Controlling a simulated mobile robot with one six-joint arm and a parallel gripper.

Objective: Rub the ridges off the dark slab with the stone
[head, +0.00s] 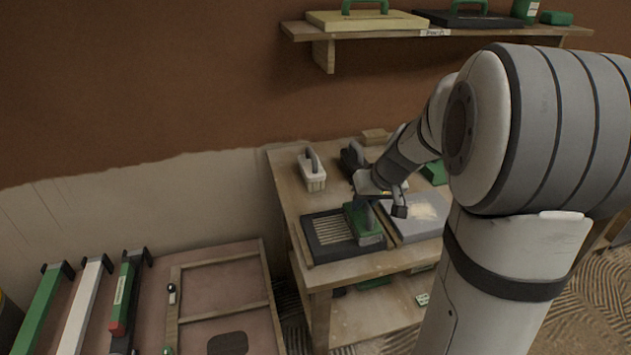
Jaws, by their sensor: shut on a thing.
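The dark slab (310,236) lies on the wooden bench, left of a grey slab. Pale parallel ridges (333,230) show on its middle and left part. My gripper (364,205) is above the slab's right side, shut on the handle of a green block, which I take to be the stone (369,232). The stone sits over the right part of the dark slab and hides the surface there. It looks level and low over the slab, but I cannot tell whether it touches. My forearm hides part of the bench behind.
The grey slab (408,229) with a pale patch lies right of the dark one. A white handled block (312,172) and a dark handled tool (351,160) stand behind. A shelf (460,35) hangs above. A low table with long tools (220,272) is at left.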

